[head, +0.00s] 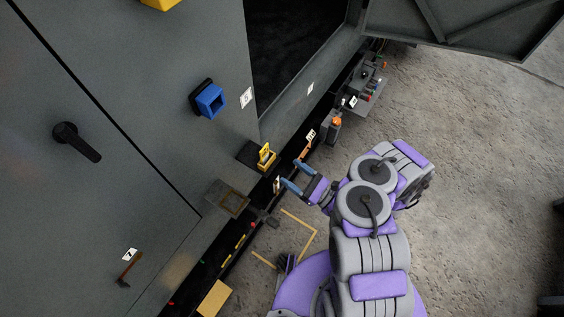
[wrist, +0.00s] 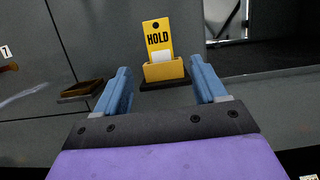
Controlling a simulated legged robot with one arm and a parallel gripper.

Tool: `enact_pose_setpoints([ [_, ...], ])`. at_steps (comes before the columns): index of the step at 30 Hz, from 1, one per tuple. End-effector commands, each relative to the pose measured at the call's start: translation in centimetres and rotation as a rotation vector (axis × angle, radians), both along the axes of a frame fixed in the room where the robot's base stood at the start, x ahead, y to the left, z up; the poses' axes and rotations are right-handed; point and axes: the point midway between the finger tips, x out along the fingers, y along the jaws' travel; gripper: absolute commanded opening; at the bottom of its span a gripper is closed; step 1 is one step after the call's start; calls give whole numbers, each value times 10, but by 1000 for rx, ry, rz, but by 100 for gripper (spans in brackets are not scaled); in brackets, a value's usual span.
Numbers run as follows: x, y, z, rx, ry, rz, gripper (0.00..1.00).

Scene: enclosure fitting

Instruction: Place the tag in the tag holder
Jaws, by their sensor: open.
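A yellow tag reading HOLD, with a dark hole near its top, stands upright (wrist: 156,34). In the head view the tag and holder show small (head: 266,156), so details there are hard to tell. My gripper (head: 292,173) is open and empty, to the right of and apart from the holder. In the wrist view its blue fingers frame the holder from either side without visible contact.
A brown shallow tray (head: 228,198) is left of the holder. A blue box (head: 211,99) and a black handle (head: 75,140) stick out from the cabinet. An open door (head: 460,25) hangs at the top right.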

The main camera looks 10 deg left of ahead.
Motion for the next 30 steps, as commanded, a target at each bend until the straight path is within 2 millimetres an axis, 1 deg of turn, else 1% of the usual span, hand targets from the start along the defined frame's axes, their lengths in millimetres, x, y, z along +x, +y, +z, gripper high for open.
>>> enact_pose_setpoints([
  [1,-2,-6,-2,-3,2,-2,71],
  [3,-5,-12,-4,-1,2,-2,71],
  [7,-8,-17,-6,2,2,-1,71],
  [14,-7,-17,-5,4,-1,2,71],
  [17,-5,-11,7,19,-19,25,71],
  [20,-1,3,33,48,-60,81,71],
  [23,-1,21,71,85,-119,166,71],
  [24,-3,27,87,99,-146,203,71],
  [26,-7,36,110,113,-185,261,71],
  [27,-10,41,125,120,-212,302,71],
  [29,-15,47,146,124,-253,358,71],
  [30,-20,51,159,123,-284,397,71],
])
